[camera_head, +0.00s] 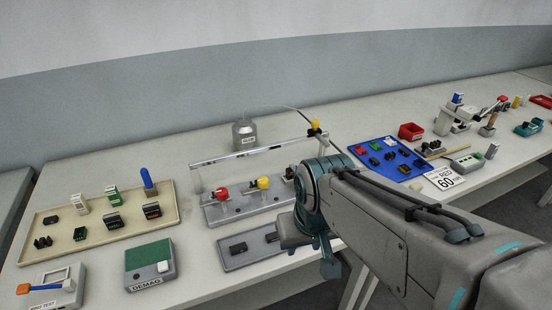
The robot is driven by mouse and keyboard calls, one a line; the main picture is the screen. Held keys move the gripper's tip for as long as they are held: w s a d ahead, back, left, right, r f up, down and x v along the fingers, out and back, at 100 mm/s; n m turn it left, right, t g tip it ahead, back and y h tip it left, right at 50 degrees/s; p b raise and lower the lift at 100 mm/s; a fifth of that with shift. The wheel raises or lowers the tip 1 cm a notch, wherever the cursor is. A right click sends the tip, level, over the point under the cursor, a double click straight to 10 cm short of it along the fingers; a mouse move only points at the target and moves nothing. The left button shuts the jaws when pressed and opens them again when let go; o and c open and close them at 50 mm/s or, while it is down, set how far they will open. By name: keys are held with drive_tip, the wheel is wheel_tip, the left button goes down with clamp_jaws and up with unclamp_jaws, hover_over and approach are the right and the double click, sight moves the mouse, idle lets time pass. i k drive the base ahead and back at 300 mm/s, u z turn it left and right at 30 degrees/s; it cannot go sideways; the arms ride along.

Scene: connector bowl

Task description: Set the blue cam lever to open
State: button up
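Another small blue part (457,98) tops a white device at the right. My gripper (296,232) is near the middle, over the right end of the grey plate and in front of the knob fixture, well to the right of the beige tray. Its fingertips are not clear, so I cannot tell whether it is open or holds anything.
The beige tray (100,246) holds several connectors. A knob fixture (238,205) with red and yellow knobs stands under a clear-topped rail. The DEMAG box (150,265) and an orange-handled device (50,288) sit in front. A blue tray (385,143) lies to the right.

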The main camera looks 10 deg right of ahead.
sight(292, 167)
drive_tip(key=k, duration=0.15)
drive_tip(key=z, duration=0.95)
drive_tip(key=i, duration=0.5)
